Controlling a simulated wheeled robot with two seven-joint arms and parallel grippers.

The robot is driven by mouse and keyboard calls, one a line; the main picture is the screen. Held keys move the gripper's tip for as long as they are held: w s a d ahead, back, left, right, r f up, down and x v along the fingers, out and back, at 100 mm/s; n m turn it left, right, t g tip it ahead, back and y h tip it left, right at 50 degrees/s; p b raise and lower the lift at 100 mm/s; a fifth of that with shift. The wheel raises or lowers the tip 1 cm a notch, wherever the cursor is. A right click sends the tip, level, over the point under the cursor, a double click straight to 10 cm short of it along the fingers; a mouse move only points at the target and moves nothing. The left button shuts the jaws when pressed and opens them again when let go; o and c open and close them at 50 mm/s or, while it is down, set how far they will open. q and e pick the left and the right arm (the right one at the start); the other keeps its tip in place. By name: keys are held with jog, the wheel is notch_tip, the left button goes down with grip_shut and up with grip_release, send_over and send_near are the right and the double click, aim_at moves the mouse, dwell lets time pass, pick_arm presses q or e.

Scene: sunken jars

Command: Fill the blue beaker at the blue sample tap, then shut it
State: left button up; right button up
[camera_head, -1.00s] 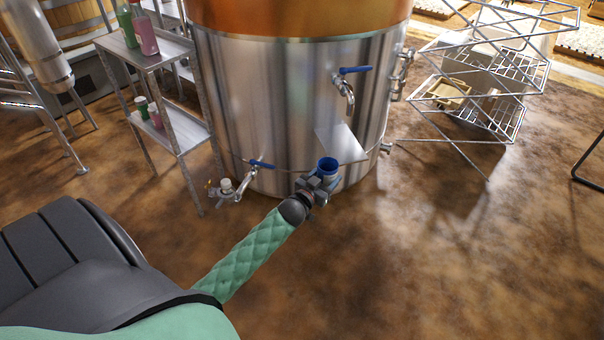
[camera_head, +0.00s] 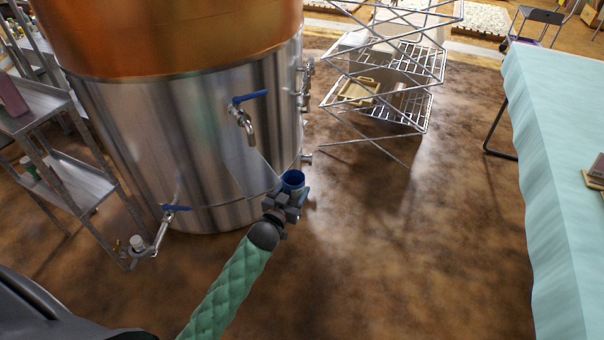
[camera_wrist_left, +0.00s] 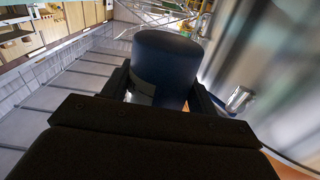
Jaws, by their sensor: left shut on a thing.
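The blue beaker (camera_head: 292,180) is held upright in my left gripper (camera_head: 287,200), in front of the steel tank, with its open top facing up. In the left wrist view the beaker (camera_wrist_left: 165,58) sits dark blue between the fingers of my left gripper (camera_wrist_left: 163,92). A tap with a blue lever (camera_head: 245,118) is on the tank above and to the left of the beaker, its spout pointing down. A second blue-levered tap (camera_head: 163,226) is low on the tank, farther left. I see no stream from either spout. The inside of the beaker is too small to read. My right gripper is not in view.
The steel tank (camera_head: 190,140) with a copper-coloured upper part fills the left. A metal shelf (camera_head: 75,185) stands left of it. A wire rack (camera_head: 395,95) stands behind, and a table with a pale blue cloth (camera_head: 560,170) is at right. The brown floor between is clear.

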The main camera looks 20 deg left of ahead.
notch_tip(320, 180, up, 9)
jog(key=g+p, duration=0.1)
pick_arm(q)
jog(key=shift+m+h, duration=0.4)
jog(key=shift+h, duration=0.4)
jog(key=w+a+f+b, duration=0.2)
jog(key=w+a+b, duration=0.1)
jog(key=a, duration=0.3)
jog(key=w+a+f+b, duration=0.2)
jog(key=w+a+b, duration=0.2)
jog(key=a+b, duration=0.1)
jog(key=w+a+f+b, duration=0.2)
jog(key=w+a+b, duration=0.1)
jog(key=a, duration=0.4)
jog(key=shift+w+a+f+b, duration=0.1)
jog(key=shift+w+f+b, duration=0.1)
jog(key=shift+b, duration=0.45)
jog(key=shift+f, duration=0.65)
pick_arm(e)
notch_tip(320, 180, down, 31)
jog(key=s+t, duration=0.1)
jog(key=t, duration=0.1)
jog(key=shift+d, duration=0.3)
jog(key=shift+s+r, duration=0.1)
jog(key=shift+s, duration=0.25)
pick_arm(q)
jog(key=shift+f, duration=0.15)
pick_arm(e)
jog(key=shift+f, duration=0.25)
